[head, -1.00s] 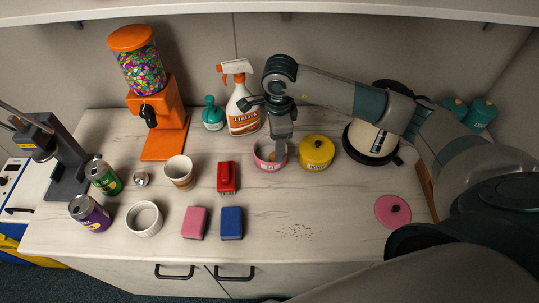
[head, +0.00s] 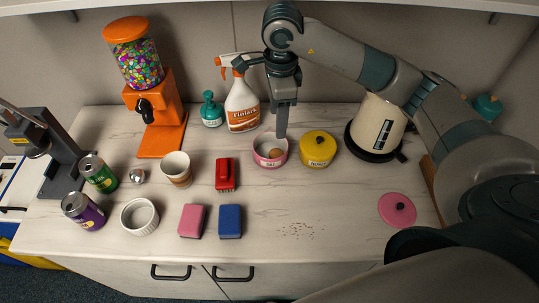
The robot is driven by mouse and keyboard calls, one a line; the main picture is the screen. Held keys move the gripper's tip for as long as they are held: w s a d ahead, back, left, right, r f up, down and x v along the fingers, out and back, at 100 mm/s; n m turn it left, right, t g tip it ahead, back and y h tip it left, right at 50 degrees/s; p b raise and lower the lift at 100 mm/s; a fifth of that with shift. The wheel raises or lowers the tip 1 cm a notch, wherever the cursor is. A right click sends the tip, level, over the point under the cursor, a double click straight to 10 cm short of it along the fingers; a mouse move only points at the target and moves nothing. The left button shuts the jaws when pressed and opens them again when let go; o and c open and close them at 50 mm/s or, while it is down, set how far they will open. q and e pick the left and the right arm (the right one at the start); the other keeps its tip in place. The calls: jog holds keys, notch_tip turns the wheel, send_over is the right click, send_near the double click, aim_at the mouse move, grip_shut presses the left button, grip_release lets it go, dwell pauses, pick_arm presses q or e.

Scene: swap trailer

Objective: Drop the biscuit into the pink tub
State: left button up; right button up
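The pink tub (head: 270,164) stands open on the counter, right of the red brush. My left gripper is out of view.
A yellow lidded tub (head: 318,149) stands close right of the pink tub, with a spray bottle (head: 242,107) behind left. A red brush (head: 226,174) lies to the left. A pink lid (head: 397,209) lies front right.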

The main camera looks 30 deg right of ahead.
notch_tip(320, 180, up, 9)
jog(key=b, duration=0.1)
jog(key=shift+s+f, duration=0.2)
jog(key=shift+a+f, duration=0.1)
dwell(1.0)
